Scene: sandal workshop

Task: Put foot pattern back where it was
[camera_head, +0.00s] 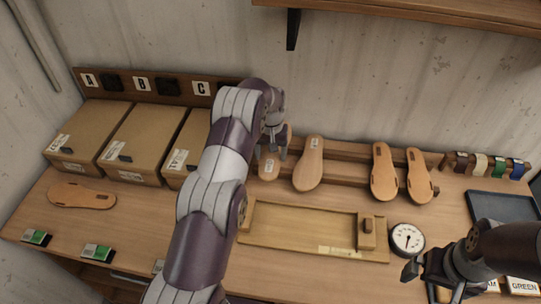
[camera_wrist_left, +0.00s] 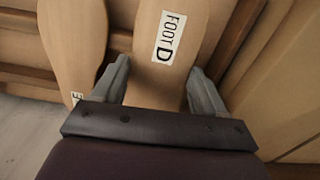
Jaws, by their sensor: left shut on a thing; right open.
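My left gripper (camera_head: 272,150) is shut on a tan foot pattern (camera_head: 269,170) at the wooden rack (camera_head: 345,154). In the left wrist view this pattern (camera_wrist_left: 170,70) bears a label reading FOOT D and sits between the two fingers (camera_wrist_left: 160,90). The arm and gripper hide part of it in the head view. I cannot tell whether it rests on the rack. Another pattern (camera_head: 308,165) leans just to its right, and two more (camera_head: 384,172) (camera_head: 418,175) lean further right. One pattern (camera_head: 82,195) lies flat on the table at left. My right gripper (camera_head: 432,276) is open at lower right.
Cardboard boxes (camera_head: 140,140) stand at the back left below letters A, B and C. A wooden tray (camera_head: 300,228) lies in front of the rack, with a round dial gauge (camera_head: 407,239) beside it. A dark tray (camera_head: 500,212) is at right. A shelf (camera_head: 420,12) overhangs the rack.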

